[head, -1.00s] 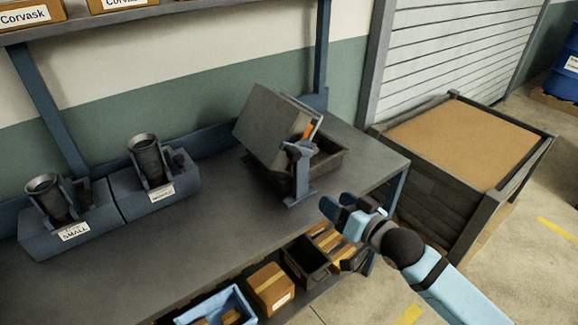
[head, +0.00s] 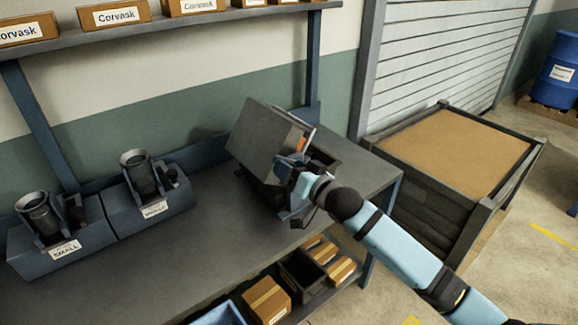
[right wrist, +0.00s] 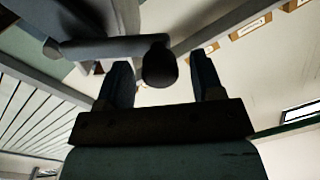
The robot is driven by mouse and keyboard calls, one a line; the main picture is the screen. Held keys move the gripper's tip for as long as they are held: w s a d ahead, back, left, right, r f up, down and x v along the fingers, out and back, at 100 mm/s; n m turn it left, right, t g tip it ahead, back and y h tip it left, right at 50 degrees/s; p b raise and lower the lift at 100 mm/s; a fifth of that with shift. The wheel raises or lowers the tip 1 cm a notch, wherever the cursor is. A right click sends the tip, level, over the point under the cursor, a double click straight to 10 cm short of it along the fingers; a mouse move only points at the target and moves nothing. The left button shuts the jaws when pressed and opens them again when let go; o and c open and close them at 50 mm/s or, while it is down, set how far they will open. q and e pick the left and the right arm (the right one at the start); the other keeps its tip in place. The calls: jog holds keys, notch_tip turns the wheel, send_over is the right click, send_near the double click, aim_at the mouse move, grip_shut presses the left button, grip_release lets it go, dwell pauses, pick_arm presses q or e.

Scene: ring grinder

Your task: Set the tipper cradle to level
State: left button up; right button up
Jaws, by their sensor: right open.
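The tipper cradle (head: 262,140) is a grey box-like tray at the right end of the workbench, steeply tilted, with a small orange mark (head: 301,144) at its right side. Its stand is mostly hidden behind my right gripper (head: 297,172), which is at the cradle's near right side. In the right wrist view a dark bar with a rounded knob (right wrist: 159,66) sits between the two spread fingers of my right gripper (right wrist: 161,78). I cannot tell whether either finger touches the knob. My left gripper is not in view.
Two grey-blue units with dark cups (head: 137,165) stand to the left on the workbench (head: 205,235). Boxes (head: 265,298) lie on the lower shelf. A large dark crate (head: 425,194) stands right of the bench. The bench middle is clear.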

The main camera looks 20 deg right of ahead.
jog(key=shift+w+a, duration=0.2)
jog(key=shift+w, duration=0.2)
jog(key=shift+c, duration=0.2)
grip_shut()
jog(key=shift+f, duration=0.1)
